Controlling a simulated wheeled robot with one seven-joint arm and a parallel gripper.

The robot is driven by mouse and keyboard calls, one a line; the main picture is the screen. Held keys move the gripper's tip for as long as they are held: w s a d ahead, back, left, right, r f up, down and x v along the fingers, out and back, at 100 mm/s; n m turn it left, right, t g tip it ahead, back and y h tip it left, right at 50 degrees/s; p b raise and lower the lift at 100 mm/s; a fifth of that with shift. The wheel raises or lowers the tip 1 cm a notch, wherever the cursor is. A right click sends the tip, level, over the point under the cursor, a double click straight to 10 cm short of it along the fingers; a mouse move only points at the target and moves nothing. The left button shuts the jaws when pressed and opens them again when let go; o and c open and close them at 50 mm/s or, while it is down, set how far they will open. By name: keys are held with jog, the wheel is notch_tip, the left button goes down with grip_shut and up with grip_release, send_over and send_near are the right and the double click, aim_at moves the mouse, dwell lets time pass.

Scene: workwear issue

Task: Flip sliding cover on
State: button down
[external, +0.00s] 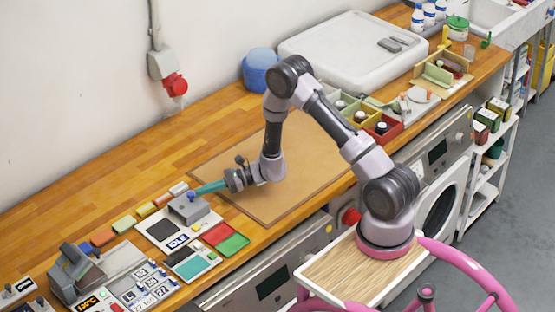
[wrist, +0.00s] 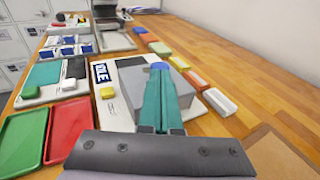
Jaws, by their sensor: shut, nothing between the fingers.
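A grey box (external: 188,210) sits on a white panel (external: 150,222) that has a black square and an "IDLE" label (external: 178,241). I cannot tell for sure which part is the sliding cover. My gripper (external: 199,191) has teal fingers that are shut and empty, with their tips at the top of the grey box. In the wrist view the fingers (wrist: 160,72) are together and hide much of the grey box (wrist: 122,84). The "IDLE" label (wrist: 102,72) and a small yellow piece (wrist: 107,92) show left of it. I cannot tell whether the tips touch the box.
A red tray (wrist: 18,140) and a green tray (wrist: 66,128) lie beside the panel. A teal plate (wrist: 42,77) lies beyond them. Several coloured blocks line the wall side, with a white one (wrist: 218,101) nearest. A brown mat (external: 285,190) lies under my arm.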

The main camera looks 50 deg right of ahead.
jog(key=shift+a, duration=0.1)
jog(key=a, duration=1.2)
jog(key=shift+s, duration=0.1)
jog(key=v, duration=1.4)
jog(key=shift+d, duration=0.15)
